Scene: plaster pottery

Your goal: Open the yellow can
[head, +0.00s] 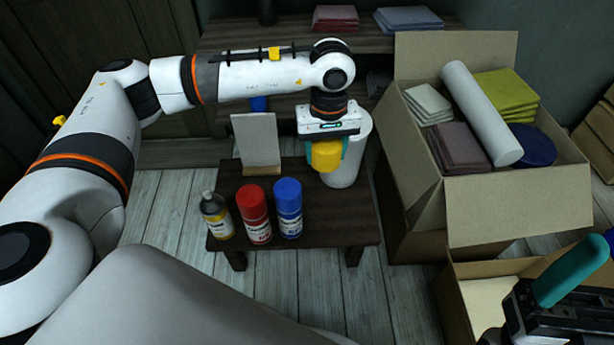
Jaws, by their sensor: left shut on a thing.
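The yellow can (217,216), a dark can with a yellow label, stands upright at the left front of a small dark table. Its narrow nozzle top is bare, with no cap on it. My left gripper (326,150) points down at the table's back right, shut on a yellow cap (325,156), well apart from the can. A white cylinder (347,165) is just behind the cap; I cannot tell if they touch. My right gripper (562,275) is at the lower right edge; one teal finger shows clearly, and its opening is hidden.
A red can (254,214) and a blue can (288,207) stand capped beside the yellow can. A white panel (257,142) stands at the table's (330,217) back. A large open carton (515,208) with cloths and a roll is at the right.

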